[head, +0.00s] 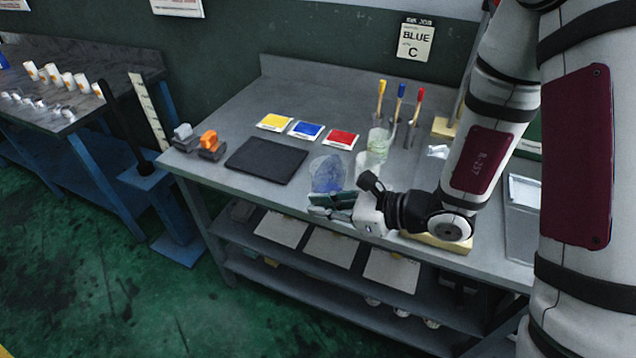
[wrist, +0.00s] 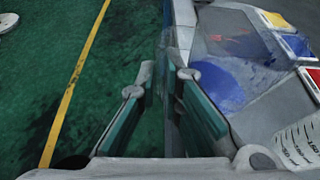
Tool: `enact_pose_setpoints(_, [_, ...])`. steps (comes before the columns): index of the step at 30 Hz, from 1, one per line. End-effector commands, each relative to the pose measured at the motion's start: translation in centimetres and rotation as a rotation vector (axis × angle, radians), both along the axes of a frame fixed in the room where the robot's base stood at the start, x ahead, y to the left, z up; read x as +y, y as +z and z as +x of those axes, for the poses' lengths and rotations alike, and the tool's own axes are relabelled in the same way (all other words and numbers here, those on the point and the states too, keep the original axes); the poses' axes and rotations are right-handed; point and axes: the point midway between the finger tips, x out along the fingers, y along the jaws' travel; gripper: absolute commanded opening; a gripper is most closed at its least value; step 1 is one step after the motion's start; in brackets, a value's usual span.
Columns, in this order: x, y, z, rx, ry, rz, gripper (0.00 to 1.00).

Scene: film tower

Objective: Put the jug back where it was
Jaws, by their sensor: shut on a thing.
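The jug (head: 327,174) is clear with blue liquid in it, near the front edge of the grey bench in the head view. My gripper (head: 333,204) is at its near side, with its green-padded fingers closed on part of it. In the wrist view the fingers (wrist: 165,105) pinch a thin clear part of the jug, and the blue liquid (wrist: 217,75) shows beyond them to the right. I cannot tell whether the held part is the handle or the wall, nor whether the jug's base touches the bench.
A black mat (head: 266,160) lies left of the jug. Yellow (head: 275,122), blue (head: 307,130) and red (head: 341,138) cards lie behind. A clear beaker (head: 377,150) and upright brushes (head: 401,105) stand close at the right. Orange and grey clamps (head: 209,142) sit at the left corner.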

Motion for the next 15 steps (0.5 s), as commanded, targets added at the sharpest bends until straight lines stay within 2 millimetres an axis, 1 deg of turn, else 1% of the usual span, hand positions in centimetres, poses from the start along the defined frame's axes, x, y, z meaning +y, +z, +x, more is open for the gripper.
enact_pose_setpoints(1, [0.2, 0.1, 1.0, -0.004, 0.002, 0.000, 0.00])
enact_pose_setpoints(9, [1.1, -0.4, 6.7, -0.004, 0.002, 0.000, 0.00])
enact_pose_setpoints(12, [1.4, -0.6, 8.7, -0.004, 0.001, -0.001, 0.00])
enact_pose_setpoints(15, [1.6, -0.8, 10.0, -0.003, 0.001, 0.000, 0.00])
